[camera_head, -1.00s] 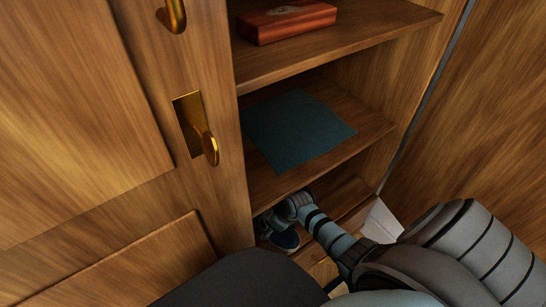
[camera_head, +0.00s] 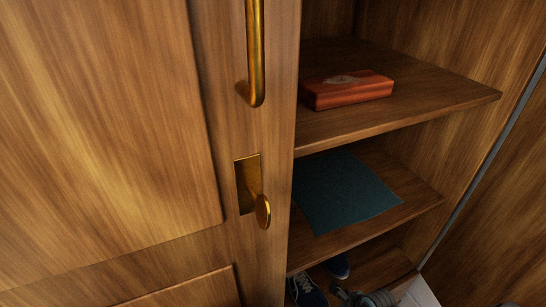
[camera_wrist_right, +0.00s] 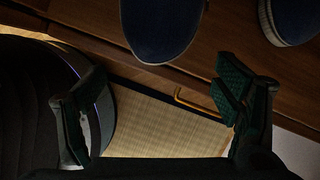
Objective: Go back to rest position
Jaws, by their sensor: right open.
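My right gripper (camera_wrist_right: 157,115) is open, its fingers wide apart with nothing between them. In the right wrist view it is below a dark blue shoe (camera_wrist_right: 160,28) and a second shoe (camera_wrist_right: 288,20), apart from both as far as I can tell. In the head view only a small grey part of my right arm shows at the bottom edge, beside the shoes (camera_head: 308,291) in the cabinet's lowest part. My left gripper is not in view.
A wooden door with a brass handle (camera_head: 256,50) and a brass latch (camera_head: 262,211) fills the left. Right of it, a reddish box (camera_head: 347,90) lies on a shelf and a blue cloth (camera_head: 345,190) on the shelf below. A pale woven surface (camera_wrist_right: 160,125) lies beneath my right gripper.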

